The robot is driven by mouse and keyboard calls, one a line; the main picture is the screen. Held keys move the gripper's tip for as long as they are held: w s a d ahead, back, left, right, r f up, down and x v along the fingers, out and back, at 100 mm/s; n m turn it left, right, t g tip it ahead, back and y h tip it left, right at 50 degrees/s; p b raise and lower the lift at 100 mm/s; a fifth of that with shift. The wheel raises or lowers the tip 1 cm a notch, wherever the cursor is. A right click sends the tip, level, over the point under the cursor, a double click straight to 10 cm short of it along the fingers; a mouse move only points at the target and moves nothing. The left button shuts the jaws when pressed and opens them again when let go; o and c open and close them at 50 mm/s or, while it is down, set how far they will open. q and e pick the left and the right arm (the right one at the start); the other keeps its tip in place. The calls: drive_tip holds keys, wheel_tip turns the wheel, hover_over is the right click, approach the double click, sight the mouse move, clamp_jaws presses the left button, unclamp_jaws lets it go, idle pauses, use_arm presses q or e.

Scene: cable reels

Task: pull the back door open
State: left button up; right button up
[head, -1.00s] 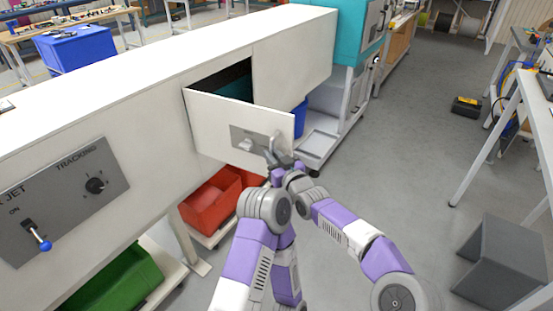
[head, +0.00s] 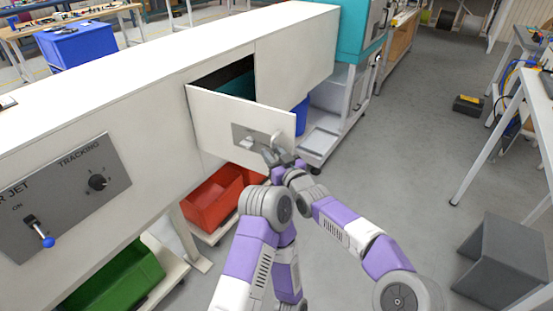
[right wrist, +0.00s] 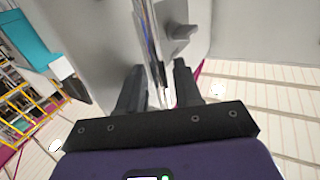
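The white back door (head: 222,120) stands partly open, swung out from the long white cabinet, with a dark gap behind its top edge. A grey plate (head: 240,132) with a knob and a handle (head: 277,138) sits near its free right edge. My right gripper (head: 277,157) is just below the handle, at the door's lower right corner. In the right wrist view the fingers (right wrist: 160,88) are spread apart, with the thin door edge (right wrist: 150,45) ahead between them and a grey knob (right wrist: 181,32) beyond. I cannot tell whether they touch the door. My left gripper is not in view.
The white cabinet (head: 130,85) carries a grey control panel (head: 65,200) at left. Red (head: 212,198) and green (head: 115,278) bins are beneath it. A grey block (head: 505,255) and a table stand at right. Open floor (head: 400,150) lies between.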

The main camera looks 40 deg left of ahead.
drive_tip(key=v, duration=0.7)
drive_tip(key=shift+s+d, duration=0.15)
idle(0.5)
